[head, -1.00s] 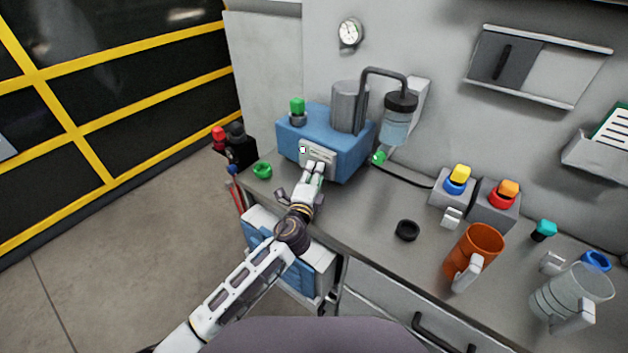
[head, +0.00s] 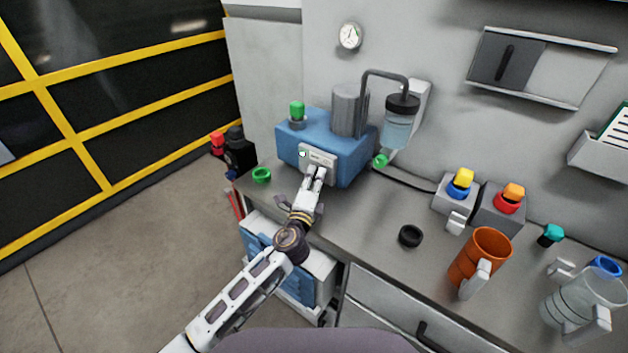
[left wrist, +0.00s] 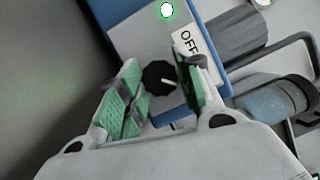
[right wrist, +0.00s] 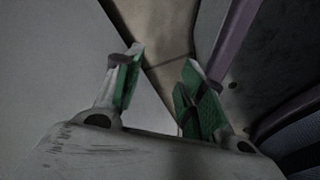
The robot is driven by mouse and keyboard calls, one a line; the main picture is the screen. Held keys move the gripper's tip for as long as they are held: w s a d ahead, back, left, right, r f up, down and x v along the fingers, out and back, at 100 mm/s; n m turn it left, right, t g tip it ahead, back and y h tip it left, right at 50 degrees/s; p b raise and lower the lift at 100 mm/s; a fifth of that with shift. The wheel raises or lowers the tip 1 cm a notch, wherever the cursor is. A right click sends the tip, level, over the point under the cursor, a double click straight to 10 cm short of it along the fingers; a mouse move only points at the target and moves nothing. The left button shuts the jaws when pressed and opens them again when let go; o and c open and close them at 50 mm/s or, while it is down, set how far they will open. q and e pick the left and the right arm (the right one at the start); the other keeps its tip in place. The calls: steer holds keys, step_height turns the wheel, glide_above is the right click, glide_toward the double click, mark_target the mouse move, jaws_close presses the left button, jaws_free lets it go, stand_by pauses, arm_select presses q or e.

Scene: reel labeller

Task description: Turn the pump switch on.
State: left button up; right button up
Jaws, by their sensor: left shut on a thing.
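The blue pump box (head: 350,150) stands on the bench with a pale switch panel (head: 318,157) on its front. In the left wrist view, a black round knob (left wrist: 158,77) with a white pointer line sits on the panel.
A clear bottle (head: 398,122) hangs right of the pump. A green ring (head: 261,175) lies left of my left gripper. A black ring (head: 410,236), an orange mug (head: 478,262) and a clear jug (head: 580,305) stand to the right. The bench between pump and black ring is mostly clear.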

arm_select(q)
steer(key=o, duration=1)
steer(key=shift+s, duration=0.15)
steer(key=shift+v, duration=5.85)
steer(key=shift+s, duration=0.15)
